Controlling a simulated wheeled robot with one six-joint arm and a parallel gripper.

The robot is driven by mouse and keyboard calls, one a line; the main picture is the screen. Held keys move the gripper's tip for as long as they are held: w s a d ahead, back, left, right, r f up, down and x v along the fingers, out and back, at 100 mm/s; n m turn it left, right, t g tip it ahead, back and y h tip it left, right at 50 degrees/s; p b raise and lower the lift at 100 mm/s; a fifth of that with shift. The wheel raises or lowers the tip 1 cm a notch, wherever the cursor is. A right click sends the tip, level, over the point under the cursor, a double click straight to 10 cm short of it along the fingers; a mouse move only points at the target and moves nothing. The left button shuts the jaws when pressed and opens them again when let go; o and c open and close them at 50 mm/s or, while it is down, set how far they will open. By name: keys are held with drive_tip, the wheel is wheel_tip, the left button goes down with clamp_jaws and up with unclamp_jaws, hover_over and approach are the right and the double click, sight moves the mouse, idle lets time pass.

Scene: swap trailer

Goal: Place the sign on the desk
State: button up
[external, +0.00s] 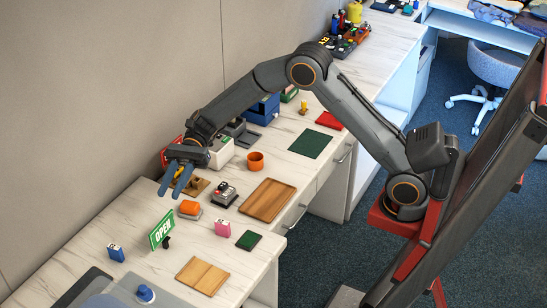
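A green sign (161,231) with the word OPEN in white stands on the pale marbled desk (75,235), at the lower left of the external view. A small dark part shows at its lower right. My gripper (169,195) is at the end of my arm, above the desk and behind the sign in the picture. Its two blue fingers point down and are apart, with a gap between them. Nothing shows between the fingertips, and the gripper does not touch the sign.
A wooden tray (268,200) and an orange mug (256,160) lie farther right. A wall runs behind.

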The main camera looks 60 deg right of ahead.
sight(172, 212)
drive_tip(key=w+d+f+y, duration=0.1)
drive_tip(key=f, duration=0.3)
drive_tip(key=d+f+t+y, duration=0.1)
drive_tip(key=f, duration=0.3)
drive_tip(key=w+d+f+t+y, duration=0.1)
drive_tip(key=f, duration=0.3)
drive_tip(key=shift+w, duration=0.35)
drive_tip(key=shift+a, duration=0.25)
drive_tip(key=a+p, duration=0.1)
drive_tip(key=a, duration=0.4)
drive_tip(key=a+p, duration=0.1)
drive_tip(key=a, duration=0.1)
drive_tip(key=shift+s+a+r+p, duration=0.1)
drive_tip(key=shift+s+a+p, duration=0.1)
drive_tip(key=shift+s+p, duration=0.15)
clamp_jaws()
